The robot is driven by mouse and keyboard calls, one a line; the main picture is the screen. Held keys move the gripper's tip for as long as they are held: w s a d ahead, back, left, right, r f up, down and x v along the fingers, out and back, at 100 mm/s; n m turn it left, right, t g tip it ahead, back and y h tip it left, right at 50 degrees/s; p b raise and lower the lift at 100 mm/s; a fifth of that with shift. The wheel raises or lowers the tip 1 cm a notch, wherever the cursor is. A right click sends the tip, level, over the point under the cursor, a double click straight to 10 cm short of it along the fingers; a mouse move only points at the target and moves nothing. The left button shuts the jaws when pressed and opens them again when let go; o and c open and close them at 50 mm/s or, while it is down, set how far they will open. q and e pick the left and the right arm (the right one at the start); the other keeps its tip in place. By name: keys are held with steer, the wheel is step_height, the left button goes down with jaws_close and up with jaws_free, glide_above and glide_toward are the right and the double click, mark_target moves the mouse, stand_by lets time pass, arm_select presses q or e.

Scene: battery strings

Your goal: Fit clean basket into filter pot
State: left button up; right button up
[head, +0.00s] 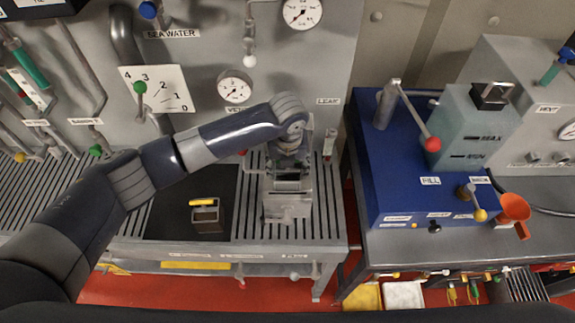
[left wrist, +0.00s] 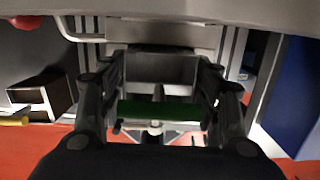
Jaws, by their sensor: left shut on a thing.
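My left gripper (head: 291,172) reaches down over the grey metal filter pot (head: 287,208) on the slatted bench. In the left wrist view its two dark fingers (left wrist: 160,112) are shut on the green handle (left wrist: 158,109) of the clean basket. The basket's body is mostly hidden by the gripper and the pot; I cannot tell how deep it sits in the pot. A second basket (head: 207,218), dark with a yellow handle, stands on the black mat left of the pot. It also shows in the left wrist view (left wrist: 45,97). My right gripper is not in view.
The black mat (head: 165,215) has free room around the yellow-handled basket. A gauge panel (head: 220,60) with pipes and valve levers rises behind the bench. A blue unit (head: 385,165) with a red-knobbed lever stands to the right, with an orange funnel (head: 514,208) beside it.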

mark_target(288, 174)
arm_select(q)
steer(key=shift+f+b, duration=0.3)
steer(key=shift+f, duration=0.4)
steer(key=o, duration=1.2)
steer(key=shift+o, duration=0.2)
step_height(288, 174, up, 12)
steer(key=s, duration=0.1)
steer(key=shift+s, duration=0.4)
steer(key=shift+f, duration=0.1)
